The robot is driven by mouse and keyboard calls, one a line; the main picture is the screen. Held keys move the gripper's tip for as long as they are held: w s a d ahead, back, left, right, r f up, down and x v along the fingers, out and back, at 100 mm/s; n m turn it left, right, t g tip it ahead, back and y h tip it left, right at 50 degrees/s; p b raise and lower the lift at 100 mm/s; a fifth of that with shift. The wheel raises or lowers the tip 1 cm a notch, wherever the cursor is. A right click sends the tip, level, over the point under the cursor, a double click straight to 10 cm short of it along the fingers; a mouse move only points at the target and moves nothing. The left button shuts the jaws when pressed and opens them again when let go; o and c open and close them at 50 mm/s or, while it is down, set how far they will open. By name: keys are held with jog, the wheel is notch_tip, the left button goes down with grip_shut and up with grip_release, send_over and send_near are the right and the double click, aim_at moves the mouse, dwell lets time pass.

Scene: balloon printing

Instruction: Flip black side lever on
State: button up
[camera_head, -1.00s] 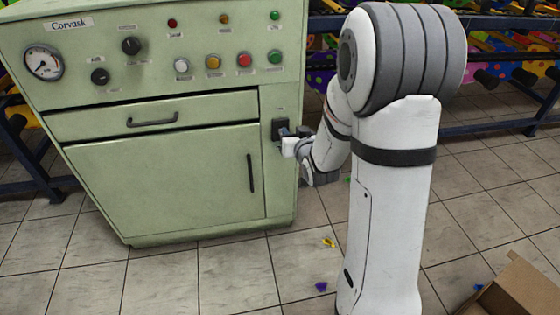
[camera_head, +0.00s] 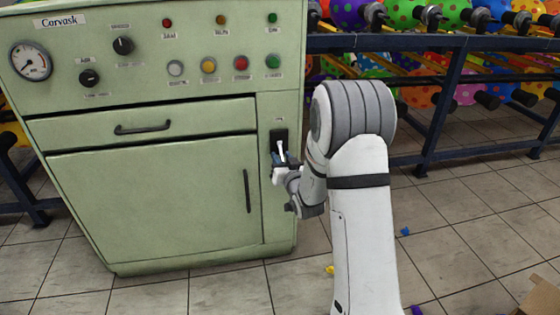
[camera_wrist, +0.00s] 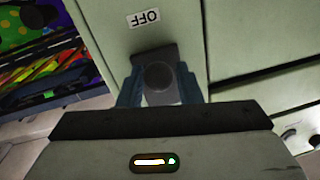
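The side lever's black housing (camera_head: 279,137) is on the right part of the green machine's front, and a pale lever stem (camera_head: 281,148) shows upright against it. My gripper (camera_head: 280,162) is right at the lower part of the housing. In the wrist view the dark round lever part (camera_wrist: 159,76) lies between the two blue-grey fingers of my gripper (camera_wrist: 161,88). The fingers look apart, one on each side of it; firm contact cannot be made out. An OFF label (camera_wrist: 144,17) appears upside down beyond the lever. The lever's lower part is hidden in the head view.
The green machine (camera_head: 160,195) has a gauge, knobs, coloured buttons, a drawer and a door. A blue rack (camera_head: 445,110) with colourful balloons stands behind on the right. A cardboard box (camera_head: 540,300) is at lower right. Small scraps lie on the tiles.

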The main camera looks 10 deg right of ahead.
jog(key=shift+w, duration=0.4)
jog(key=shift+c, duration=0.5)
grip_shut()
jog(key=shift+s+a, duration=0.1)
jog(key=shift+a, duration=0.35)
jog(key=shift+d+f, duration=0.1)
jog(key=shift+d, duration=0.2)
